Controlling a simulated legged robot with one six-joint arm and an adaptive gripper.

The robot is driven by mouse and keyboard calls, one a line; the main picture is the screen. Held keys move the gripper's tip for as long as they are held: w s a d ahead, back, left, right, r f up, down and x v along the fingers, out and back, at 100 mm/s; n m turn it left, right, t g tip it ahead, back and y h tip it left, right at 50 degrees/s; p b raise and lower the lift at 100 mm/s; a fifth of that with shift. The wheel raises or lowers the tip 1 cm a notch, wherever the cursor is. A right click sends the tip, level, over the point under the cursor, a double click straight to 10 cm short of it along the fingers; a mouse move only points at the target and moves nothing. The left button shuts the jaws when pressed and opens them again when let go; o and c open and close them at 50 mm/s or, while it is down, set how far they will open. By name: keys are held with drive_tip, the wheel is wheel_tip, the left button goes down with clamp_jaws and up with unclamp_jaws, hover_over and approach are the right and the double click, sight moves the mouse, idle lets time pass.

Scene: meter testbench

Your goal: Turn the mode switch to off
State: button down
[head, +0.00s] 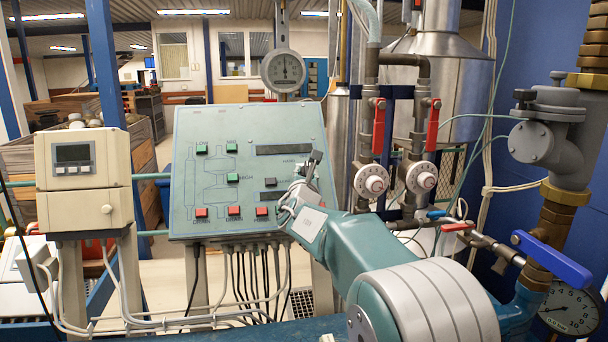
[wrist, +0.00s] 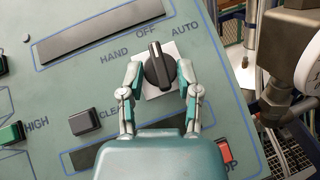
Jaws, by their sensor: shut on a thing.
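The mode switch (wrist: 158,68) is a black rotary knob on a pale square plate, on the grey-green panel (wrist: 60,90). HAND, OFF and AUTO are printed above it. The white mark at the knob's top end points up and slightly left in the wrist view, roughly at OFF. My gripper (wrist: 161,70) has one finger on each side of the knob and is shut on it. In the head view my gripper (head: 300,188) is at the panel's right part, where the arm and fingers partly hide the switch.
Green buttons (head: 232,179) and red buttons (head: 233,211) sit left of my gripper on the panel. A beige meter box (head: 82,170) stands at the left. Pipes with red-handled valves (head: 378,127) and a blue lever (head: 552,258) are at the right.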

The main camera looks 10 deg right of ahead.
drive_tip(key=shift+d+r+n+t+y, duration=0.1)
drive_tip(key=shift+r+n+t+y, duration=0.1)
drive_tip(key=shift+n+y, duration=0.35)
drive_tip(key=shift+d+r+n+t+y, duration=0.1)
drive_tip(key=shift+n+t+y, duration=0.2)
drive_tip(key=shift+n, duration=0.45)
drive_tip(key=shift+a+n+y, duration=0.1)
drive_tip(key=shift+n+y, duration=0.3)
drive_tip(key=shift+y, duration=0.25)
drive_tip(key=c, duration=0.7)
unclamp_jaws()
drive_tip(key=shift+f, duration=0.15)
drive_tip(key=v, duration=1.2)
drive_tip(key=shift+a, duration=0.1)
